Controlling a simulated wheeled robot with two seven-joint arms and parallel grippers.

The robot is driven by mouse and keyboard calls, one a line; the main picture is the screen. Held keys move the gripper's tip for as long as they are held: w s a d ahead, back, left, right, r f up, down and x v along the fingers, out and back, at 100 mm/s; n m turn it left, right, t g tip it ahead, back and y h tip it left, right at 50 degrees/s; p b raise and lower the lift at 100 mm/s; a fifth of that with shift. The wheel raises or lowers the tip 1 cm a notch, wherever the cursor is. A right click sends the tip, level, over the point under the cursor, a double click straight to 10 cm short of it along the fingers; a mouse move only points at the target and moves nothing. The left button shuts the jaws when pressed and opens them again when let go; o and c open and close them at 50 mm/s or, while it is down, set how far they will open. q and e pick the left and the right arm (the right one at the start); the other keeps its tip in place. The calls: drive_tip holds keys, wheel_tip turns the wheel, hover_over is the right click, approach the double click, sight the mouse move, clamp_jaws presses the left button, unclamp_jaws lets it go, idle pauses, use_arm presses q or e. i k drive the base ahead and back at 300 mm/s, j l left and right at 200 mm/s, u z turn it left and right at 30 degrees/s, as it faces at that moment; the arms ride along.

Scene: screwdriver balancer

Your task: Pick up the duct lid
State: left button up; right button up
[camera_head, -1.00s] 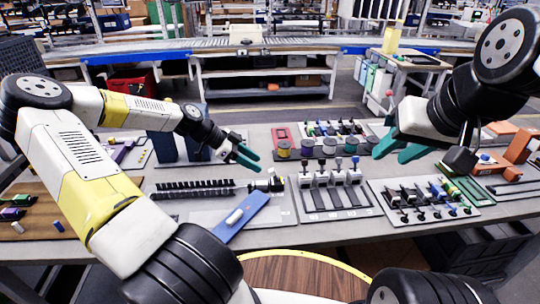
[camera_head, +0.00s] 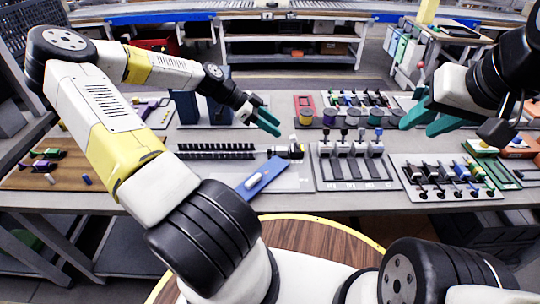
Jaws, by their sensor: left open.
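A black slotted duct (camera_head: 215,151) with two rows of teeth lies on a pale board on the table, left of centre. A long blue flat piece (camera_head: 262,178) lies slanted at its right front, with a small white cylinder (camera_head: 252,182) on it. I cannot tell for sure which piece is the duct lid. My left gripper (camera_head: 266,118) is open and empty, with teal fingers, above and behind the duct's right end. My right gripper (camera_head: 430,116) has its teal fingers apart and empty, over the back right of the table.
Coloured spools (camera_head: 330,117) stand behind. A brown board (camera_head: 65,172) is at the left. Dark blue upright blocks (camera_head: 186,106) stand behind the duct.

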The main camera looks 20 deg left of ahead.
sight(251, 187)
drive_tip(key=k+j, duration=0.15)
drive_tip(key=j, duration=0.2)
drive_tip(key=k+j, duration=0.1)
drive_tip(key=j, duration=0.3)
drive_tip(key=k+j, duration=0.15)
drive_tip(key=j, duration=0.2)
drive_tip(key=z, duration=0.05)
